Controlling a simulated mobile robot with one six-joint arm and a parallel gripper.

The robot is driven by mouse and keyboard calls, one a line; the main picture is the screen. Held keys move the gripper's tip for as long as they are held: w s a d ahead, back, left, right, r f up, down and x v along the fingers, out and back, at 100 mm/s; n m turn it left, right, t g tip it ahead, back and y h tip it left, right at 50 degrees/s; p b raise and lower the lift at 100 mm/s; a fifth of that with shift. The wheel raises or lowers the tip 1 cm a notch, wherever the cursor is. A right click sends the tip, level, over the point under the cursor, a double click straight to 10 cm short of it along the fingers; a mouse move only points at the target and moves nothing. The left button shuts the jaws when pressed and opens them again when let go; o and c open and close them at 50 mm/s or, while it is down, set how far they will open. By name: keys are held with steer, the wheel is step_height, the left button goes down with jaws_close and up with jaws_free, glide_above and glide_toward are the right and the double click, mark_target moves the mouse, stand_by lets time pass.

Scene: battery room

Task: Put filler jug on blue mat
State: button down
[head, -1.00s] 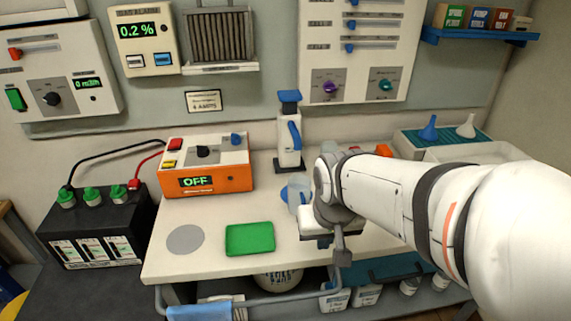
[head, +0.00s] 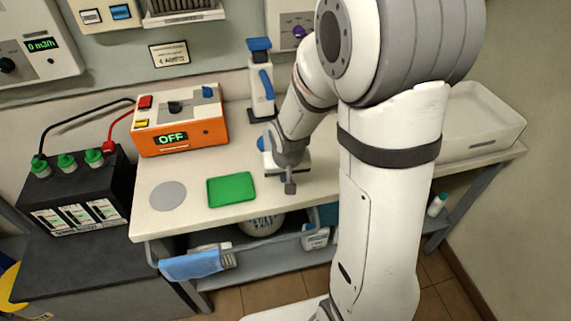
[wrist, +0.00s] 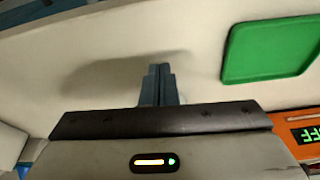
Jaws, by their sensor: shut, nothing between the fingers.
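A small blue patch (head: 261,143) shows on the bench just left of my wrist in the head view. It may be the blue mat; my arm hides much of that spot. A pale, see-through vessel stood there in the earlier frame and is now mostly hidden, so I cannot tell whether it rests on the blue. My gripper (head: 290,188) is low over the bench, right of the green tray. In the wrist view its fingers (wrist: 160,84) are together with nothing between them.
The green tray (head: 231,190) and grey disc (head: 168,196) lie left of my gripper. An orange power unit (head: 180,136) stands behind them. A tall white stand (head: 261,96) with blue top and handle is at the back. A pale basin (head: 480,125) is at right.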

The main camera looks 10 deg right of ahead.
steer(key=shift+x, duration=0.85)
steer(key=w, duration=0.1)
steer(key=w+p, duration=0.1)
steer(key=shift+w+d+r, duration=0.15)
steer(key=shift+w+r, duration=0.05)
steer(key=shift+w, duration=0.1)
steer(key=shift+w+f, duration=0.1)
steer(key=shift+w, duration=0.55)
